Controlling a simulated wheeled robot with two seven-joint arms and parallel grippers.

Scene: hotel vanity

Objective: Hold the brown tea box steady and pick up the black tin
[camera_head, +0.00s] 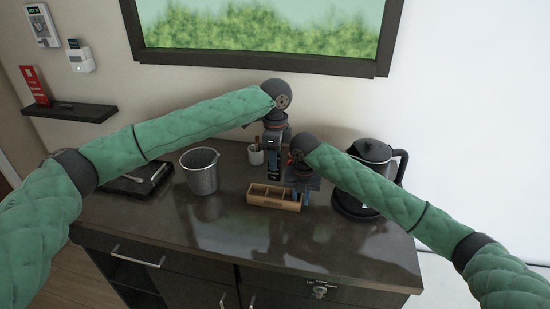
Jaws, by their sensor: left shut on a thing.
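The brown tea box (262,204), a low open box with compartments, sits on the dark counter near its middle. My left gripper (273,152) points down just behind the box and is shut on a dark upright thing that looks like the black tin (274,170). The tin's lower end is close behind the box; whether it touches the counter or the box I cannot tell. My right gripper (301,192) points down at the right end of the box, with its blue fingers at that end. Whether they are closed on the wall is too small to tell.
A metal bucket (200,172) stands left of the box, with a dark tray (138,178) further left. A small white cup (256,155) is behind. A black kettle (371,153) stands at right, partly behind my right arm. The counter front (230,237) is clear.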

